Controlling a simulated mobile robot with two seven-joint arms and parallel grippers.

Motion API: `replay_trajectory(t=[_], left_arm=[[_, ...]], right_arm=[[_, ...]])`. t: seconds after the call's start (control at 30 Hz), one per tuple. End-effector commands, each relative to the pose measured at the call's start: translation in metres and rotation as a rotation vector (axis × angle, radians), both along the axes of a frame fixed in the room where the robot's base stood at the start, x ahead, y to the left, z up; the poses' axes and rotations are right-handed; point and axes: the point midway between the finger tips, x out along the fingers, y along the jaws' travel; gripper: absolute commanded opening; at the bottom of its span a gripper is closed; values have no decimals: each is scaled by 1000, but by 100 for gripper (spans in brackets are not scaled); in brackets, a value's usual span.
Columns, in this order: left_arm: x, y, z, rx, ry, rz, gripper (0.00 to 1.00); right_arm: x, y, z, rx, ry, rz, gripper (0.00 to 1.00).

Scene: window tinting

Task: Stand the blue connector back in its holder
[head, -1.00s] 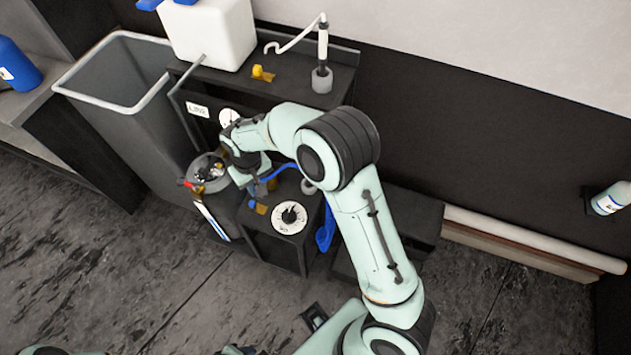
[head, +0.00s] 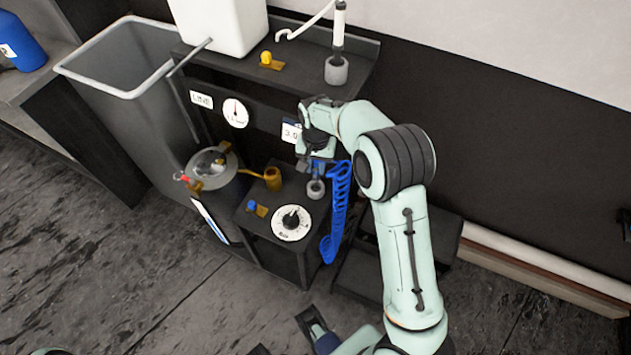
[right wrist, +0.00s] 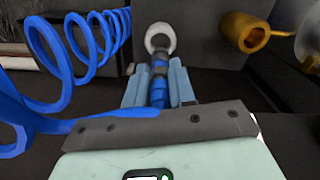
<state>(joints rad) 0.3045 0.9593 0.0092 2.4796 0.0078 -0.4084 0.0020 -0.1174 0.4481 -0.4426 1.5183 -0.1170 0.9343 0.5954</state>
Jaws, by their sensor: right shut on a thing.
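My right gripper (head: 317,170) is shut on the blue connector, just above the grey round holder (head: 316,189) on the low dark stand. In the right wrist view the blue connector (right wrist: 158,92), with dark bands, lies between the fingers of my right gripper (right wrist: 158,88). Its dark far end points at the pale ring of the holder (right wrist: 160,36) and overlaps its near edge. I cannot tell whether the end is inside or only in front of it. A coiled blue hose (head: 338,200) hangs beside the stand; it also shows in the wrist view (right wrist: 95,40).
A brass fitting (head: 271,179), a blue-handled valve (head: 254,207) and a white dial (head: 291,222) are on the stand's top. A round metal pot (head: 213,168) stands left of it. A gauge (head: 236,112) and a shelf with a white tank (head: 222,22) are behind.

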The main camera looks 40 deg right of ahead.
Motion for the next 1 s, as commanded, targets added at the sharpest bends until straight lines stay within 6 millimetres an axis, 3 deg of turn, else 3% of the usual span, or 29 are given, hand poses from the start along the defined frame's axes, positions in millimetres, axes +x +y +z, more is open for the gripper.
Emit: replay_trajectory(t=[0.1, 0.37, 0.6, 0.97, 1.0], left_arm=[[1, 0, -3, 0, -4, 0, 43], [2, 0, -5, 1, -7, 1, 43], [4, 0, -10, 1, -14, 2, 43], [4, 0, -11, 2, -16, 3, 43], [4, 0, -11, 2, -16, 3, 43]], right_arm=[[-1, 0, -23, 1, 2, 1, 0], [0, 0, -42, 0, 1, 1, 0], [0, 0, -75, 1, 1, 1, 0], [0, 1, -78, 0, -1, 2, 0], [0, 1, -78, 1, -1, 2, 31]])
